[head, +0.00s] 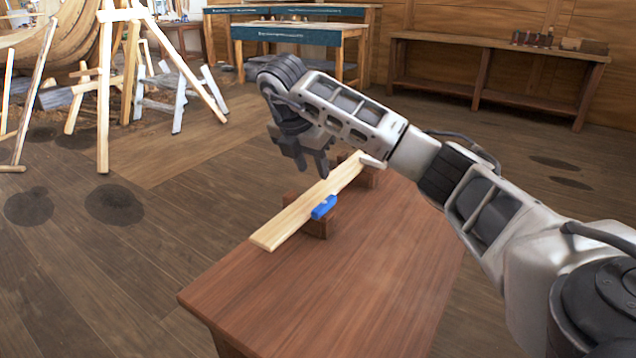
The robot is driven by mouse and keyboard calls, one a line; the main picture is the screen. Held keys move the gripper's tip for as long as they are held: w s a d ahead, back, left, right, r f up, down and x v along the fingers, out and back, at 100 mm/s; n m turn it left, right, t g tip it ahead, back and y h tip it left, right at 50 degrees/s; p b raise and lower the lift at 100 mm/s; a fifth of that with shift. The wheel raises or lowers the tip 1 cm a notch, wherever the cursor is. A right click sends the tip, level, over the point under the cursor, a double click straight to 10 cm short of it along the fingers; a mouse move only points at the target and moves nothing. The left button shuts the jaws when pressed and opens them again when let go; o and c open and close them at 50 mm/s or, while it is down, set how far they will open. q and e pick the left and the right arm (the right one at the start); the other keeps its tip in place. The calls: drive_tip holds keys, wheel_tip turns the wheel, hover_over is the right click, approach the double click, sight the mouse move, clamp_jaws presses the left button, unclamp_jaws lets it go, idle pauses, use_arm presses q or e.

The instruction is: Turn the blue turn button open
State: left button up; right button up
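The blue turn button (323,207) is a small bar on a wooden block (318,226), at the right edge of a pale plank (290,224). It appears to lie roughly along the plank; whether it overlaps the plank is hard to tell. My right gripper (312,172) is above and beyond the button, pointing down over the plank, apart from the button. Its dark fingers show a gap with nothing between them. My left gripper is out of view.
The plank rests across blocks on a reddish-brown table (350,275). A small white piece (372,161) is at the plank's far end. The table's front and right are clear. Trestles (180,95), workbenches (490,65) and a wooden hull (60,45) stand farther back.

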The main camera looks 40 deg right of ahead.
drive_tip(key=p+v, duration=0.1)
drive_tip(key=v, duration=0.3)
drive_tip(key=shift+r, duration=0.3)
drive_tip(key=shift+f, duration=0.1)
